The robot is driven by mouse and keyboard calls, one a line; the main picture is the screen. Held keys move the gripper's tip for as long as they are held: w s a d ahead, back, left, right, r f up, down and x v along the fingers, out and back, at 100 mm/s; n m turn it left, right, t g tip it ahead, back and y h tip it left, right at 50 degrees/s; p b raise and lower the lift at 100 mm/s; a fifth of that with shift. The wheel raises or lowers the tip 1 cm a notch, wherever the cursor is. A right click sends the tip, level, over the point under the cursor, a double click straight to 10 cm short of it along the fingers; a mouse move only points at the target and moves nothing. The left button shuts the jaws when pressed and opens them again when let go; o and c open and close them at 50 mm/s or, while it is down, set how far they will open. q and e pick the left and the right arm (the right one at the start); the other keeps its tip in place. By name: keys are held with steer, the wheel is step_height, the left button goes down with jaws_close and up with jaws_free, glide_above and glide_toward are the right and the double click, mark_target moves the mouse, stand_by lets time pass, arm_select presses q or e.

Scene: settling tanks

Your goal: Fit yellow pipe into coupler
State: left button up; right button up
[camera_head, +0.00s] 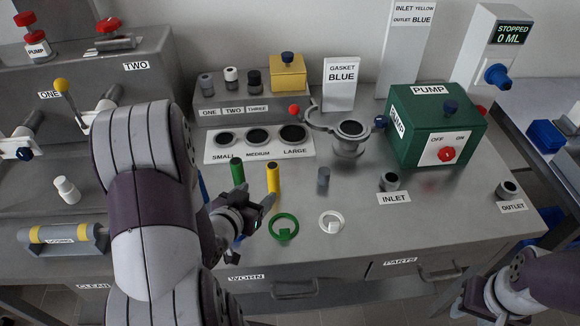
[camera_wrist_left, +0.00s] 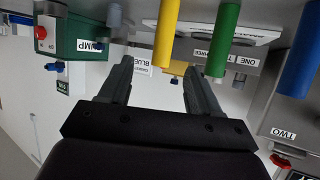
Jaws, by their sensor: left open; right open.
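The yellow pipe (camera_head: 273,178) stands upright on the grey bench, between a green pipe (camera_head: 238,173) and a short grey cylinder (camera_head: 323,180). My left gripper (camera_head: 259,197) is open and empty, close in front of the yellow pipe. In the left wrist view, which is upside down, the yellow pipe (camera_wrist_left: 167,35) lies ahead, between the lines of the two open fingers (camera_wrist_left: 158,72). The inlet fitting (camera_head: 390,182) is a short dark-topped socket right of the pipes. No part is labelled as coupler. My right gripper (camera_head: 466,300) is low at the right, partly cut off.
A blue pipe (camera_wrist_left: 298,50) stands beside the green one, mostly behind my left arm in the head view. A green ring (camera_head: 284,227) and a white ring (camera_head: 331,222) lie in front. The green pump (camera_head: 432,135) and outlet fitting (camera_head: 507,190) are right. Bench centre is fairly clear.

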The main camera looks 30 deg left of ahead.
mark_target(270, 175)
arm_select(q)
steer(key=x, duration=0.6)
steer(key=shift+w+a, duration=0.2)
steer(key=shift+w, duration=0.1)
steer(key=w, duration=0.4)
steer(key=shift+w+a+f+p, duration=0.15)
steer(key=shift+a+f+p, duration=0.15)
steer(key=shift+f, duration=0.05)
steer(key=shift+w+f, duration=0.1)
steer(key=shift+w, duration=0.1)
steer(key=shift+s, duration=0.15)
steer(key=c, duration=1.1)
arm_select(e)
steer(key=shift+s+a+r, duration=0.2)
steer(key=shift+s+r, duration=0.25)
steer(key=shift+s, duration=0.25)
